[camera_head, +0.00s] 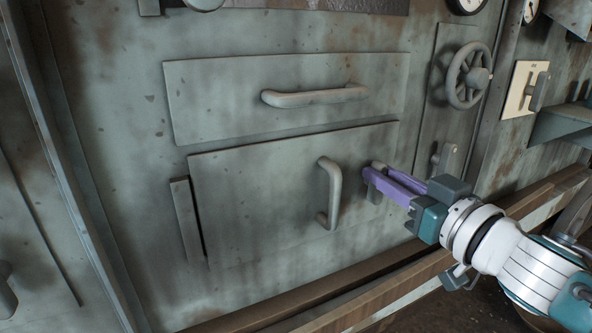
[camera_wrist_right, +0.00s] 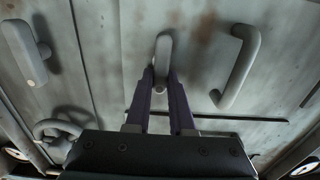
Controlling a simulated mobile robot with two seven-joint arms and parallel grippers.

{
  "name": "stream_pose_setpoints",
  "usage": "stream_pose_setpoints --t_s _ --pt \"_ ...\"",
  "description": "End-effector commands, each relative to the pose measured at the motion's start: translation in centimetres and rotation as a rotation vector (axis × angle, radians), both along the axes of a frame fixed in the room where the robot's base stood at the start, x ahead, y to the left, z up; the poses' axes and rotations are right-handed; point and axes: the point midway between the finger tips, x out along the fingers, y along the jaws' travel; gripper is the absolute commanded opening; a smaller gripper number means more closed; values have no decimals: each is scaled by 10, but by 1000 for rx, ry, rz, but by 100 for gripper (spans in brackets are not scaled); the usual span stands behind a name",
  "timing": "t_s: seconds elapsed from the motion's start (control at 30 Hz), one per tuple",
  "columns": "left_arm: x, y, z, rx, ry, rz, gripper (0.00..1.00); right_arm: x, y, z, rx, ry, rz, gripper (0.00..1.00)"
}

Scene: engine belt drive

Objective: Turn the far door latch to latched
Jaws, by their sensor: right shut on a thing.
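The door latch (camera_head: 374,194) is a small grey lever beside the right edge of the lower door (camera_head: 255,205). It stands roughly upright, partly covered by the fingers. My right gripper (camera_head: 371,177), with purple fingers, is shut on this latch. In the right wrist view the latch (camera_wrist_right: 163,48) shows between the fingertips (camera_wrist_right: 161,75), its long side running up the picture. A second similar lever (camera_head: 446,160) is to the right of it, free of the gripper; it also shows at the left of the wrist view (camera_wrist_right: 27,52). My left gripper is not in view.
The door's curved handle (camera_head: 327,193) is just left of the fingers. A drawer-like panel with a long handle (camera_head: 315,96) is above. A handwheel (camera_head: 468,76) and a switch plate (camera_head: 524,88) are at the right. A brown ledge (camera_head: 400,277) runs below.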

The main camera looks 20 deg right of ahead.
Motion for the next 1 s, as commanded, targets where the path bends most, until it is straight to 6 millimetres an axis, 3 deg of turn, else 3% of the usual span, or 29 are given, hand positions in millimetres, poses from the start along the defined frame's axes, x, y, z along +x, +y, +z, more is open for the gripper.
stream_pose_setpoints --t_s 0.63,1.0 --pt "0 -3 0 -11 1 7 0 0 1 0 -28 -2 0 0" --pt "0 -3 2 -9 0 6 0 0 5 -1 -260 -19 0 0"
